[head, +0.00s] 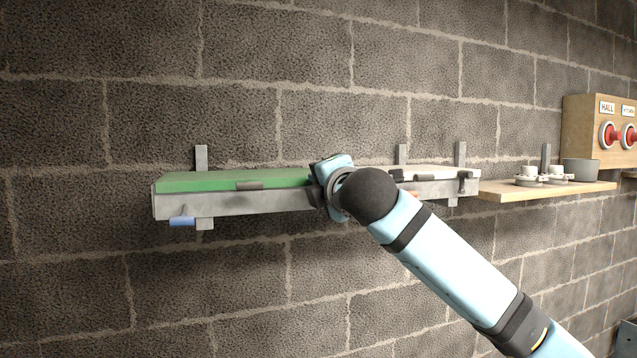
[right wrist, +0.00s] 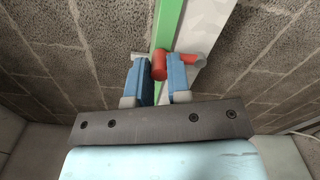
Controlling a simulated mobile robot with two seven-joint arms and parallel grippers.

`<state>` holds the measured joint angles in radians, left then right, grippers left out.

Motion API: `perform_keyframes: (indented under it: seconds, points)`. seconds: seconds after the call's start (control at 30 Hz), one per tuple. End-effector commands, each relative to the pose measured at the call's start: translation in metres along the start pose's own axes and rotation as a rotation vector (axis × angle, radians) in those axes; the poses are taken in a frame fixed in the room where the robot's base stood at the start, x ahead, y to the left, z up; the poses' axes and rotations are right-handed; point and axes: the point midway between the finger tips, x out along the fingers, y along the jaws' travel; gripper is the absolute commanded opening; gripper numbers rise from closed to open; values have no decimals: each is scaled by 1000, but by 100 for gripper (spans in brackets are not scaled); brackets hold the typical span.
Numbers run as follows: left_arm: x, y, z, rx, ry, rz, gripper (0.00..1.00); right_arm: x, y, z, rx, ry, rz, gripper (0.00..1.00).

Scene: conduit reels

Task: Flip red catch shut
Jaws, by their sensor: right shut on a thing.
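The red catch (right wrist: 159,67) shows in the right wrist view, at the edge of the green lid, with a red part reaching right over the pale trough. My right gripper (right wrist: 156,62) has its two blue fingers on either side of it and is shut on it. In the head view my right gripper (head: 325,178) is at the right end of the green lid (head: 225,182), and my wrist hides the red catch. The lid lies along the top of the grey wall trough (head: 255,202). My left gripper is not in view.
A blue catch (head: 182,222) hangs below the trough's left end. Right of my wrist is a pale section (head: 440,173). A wooden shelf (head: 545,190) holds white fittings (head: 530,177) and a grey cup (head: 580,170). A wooden board (head: 580,125) carries red-and-white round fixtures (head: 609,135).

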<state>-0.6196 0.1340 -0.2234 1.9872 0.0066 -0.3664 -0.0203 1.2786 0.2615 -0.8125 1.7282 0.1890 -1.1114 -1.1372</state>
Motion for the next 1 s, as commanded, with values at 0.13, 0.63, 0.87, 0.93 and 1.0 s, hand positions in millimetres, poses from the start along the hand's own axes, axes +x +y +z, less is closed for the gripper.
perform_keyframes:
  seconds: [0.13, 0.63, 0.87, 0.93, 1.0]
  points:
    - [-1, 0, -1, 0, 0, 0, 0, 0, 0, 3, 54, -1, 1, 0]
    - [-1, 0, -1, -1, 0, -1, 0, 0, 0, 5, 95, -1, 2, 0]
    - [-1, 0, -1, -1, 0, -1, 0, 0, 0, 5, 95, -1, 1, 43]
    - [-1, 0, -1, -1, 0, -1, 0, 0, -1, 4, 94, -1, 1, 44]
    - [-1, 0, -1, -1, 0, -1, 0, 0, -1, 4, 94, -1, 1, 44]
